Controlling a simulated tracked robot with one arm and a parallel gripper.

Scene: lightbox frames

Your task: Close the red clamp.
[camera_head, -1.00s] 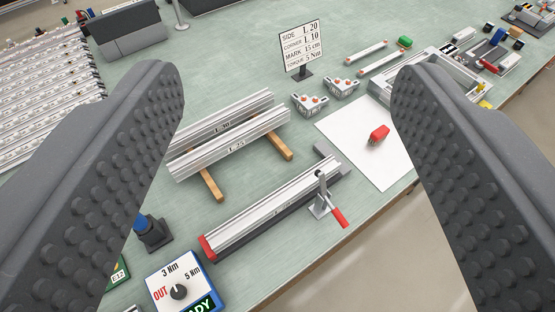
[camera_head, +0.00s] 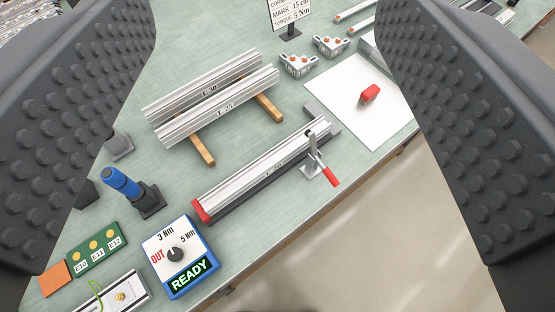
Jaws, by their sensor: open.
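The red clamp is a grey toggle clamp (camera_head: 313,160) with a red handle (camera_head: 329,177). It stands at the front side of a rail fixture, near its right end. The handle slants down to the right, out towards the table's front edge. A silver profile (camera_head: 262,170) lies in the fixture against a red end stop (camera_head: 201,211). My gripper (camera_head: 270,160) is open and empty. Its two dark studded fingers fill the left and right sides of the view, and the clamp lies beyond and between them, untouched.
Two silver profiles (camera_head: 210,98) rest on wooden bars behind the fixture. A blue torque box reading READY (camera_head: 181,256) and a blue-handled tool (camera_head: 123,183) stand at the lower left. A white sheet with a red object (camera_head: 369,95) lies right. The table's front edge runs diagonally below the clamp.

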